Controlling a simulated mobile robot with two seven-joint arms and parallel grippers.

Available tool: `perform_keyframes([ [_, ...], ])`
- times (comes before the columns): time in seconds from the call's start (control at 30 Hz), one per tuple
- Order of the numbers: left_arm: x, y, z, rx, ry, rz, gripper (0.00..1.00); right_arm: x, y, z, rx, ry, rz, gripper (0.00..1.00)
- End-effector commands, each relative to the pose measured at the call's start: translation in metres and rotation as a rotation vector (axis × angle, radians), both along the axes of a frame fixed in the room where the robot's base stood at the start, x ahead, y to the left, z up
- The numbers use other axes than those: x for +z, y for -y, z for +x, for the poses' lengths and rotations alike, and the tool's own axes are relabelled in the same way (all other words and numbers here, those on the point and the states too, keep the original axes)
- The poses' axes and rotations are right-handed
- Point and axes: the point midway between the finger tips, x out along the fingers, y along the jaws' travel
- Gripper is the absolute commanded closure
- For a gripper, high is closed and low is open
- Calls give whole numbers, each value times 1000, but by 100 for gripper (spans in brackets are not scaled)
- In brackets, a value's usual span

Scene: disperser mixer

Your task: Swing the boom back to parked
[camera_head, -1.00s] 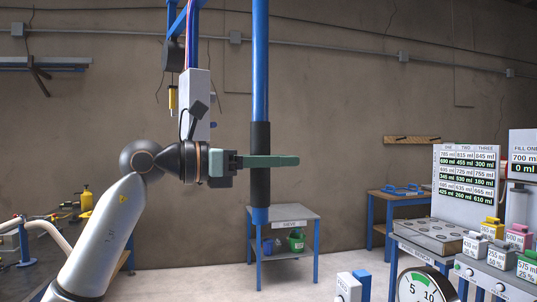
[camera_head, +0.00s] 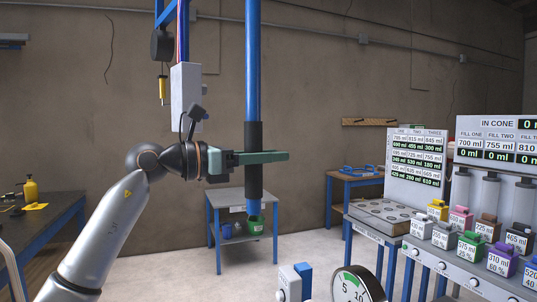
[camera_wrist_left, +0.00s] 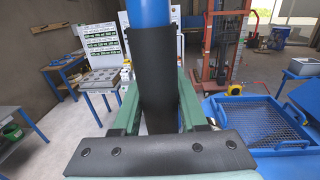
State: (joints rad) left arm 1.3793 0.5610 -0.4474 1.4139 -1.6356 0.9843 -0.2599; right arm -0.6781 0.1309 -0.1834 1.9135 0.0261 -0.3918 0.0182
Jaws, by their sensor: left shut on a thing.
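The boom's hanging blue bar (camera_head: 252,60) comes down from above in the head view, with a black sleeve (camera_head: 253,188) on its lower part. My left gripper (camera_head: 262,157) is shut on the black sleeve, its green fingers on either side of it. In the left wrist view the sleeve (camera_wrist_left: 156,80) stands between the green fingers. A grey box (camera_head: 186,95) with cables hangs to the left of the bar, behind my left arm. The boom's upper end is out of view. My right gripper is not in view.
A small grey table (camera_head: 226,198) with blue and green containers stands behind the bar. A bench with coloured dispensers (camera_head: 470,235) and a dial (camera_head: 357,286) are at right. A blue tray with mesh (camera_wrist_left: 262,120) shows at right in the left wrist view.

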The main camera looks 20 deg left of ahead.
Motion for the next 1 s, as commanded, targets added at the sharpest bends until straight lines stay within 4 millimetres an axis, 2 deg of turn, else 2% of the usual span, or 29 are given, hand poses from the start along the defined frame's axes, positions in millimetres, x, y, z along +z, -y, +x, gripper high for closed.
perform_keyframes([
  [0.07,5,-2,-1,2,12,-8,100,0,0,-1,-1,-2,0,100],
  [0.1,5,-2,-1,2,12,-8,56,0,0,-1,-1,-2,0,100],
  [0.33,3,-1,0,2,5,-5,30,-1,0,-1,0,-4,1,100],
  [0.67,0,-4,-2,3,1,-2,28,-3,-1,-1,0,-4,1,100],
  [0.77,-1,-12,-9,3,2,-2,28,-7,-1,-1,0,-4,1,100],
  [1.0,-3,-51,-42,7,4,0,28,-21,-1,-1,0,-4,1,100],
])
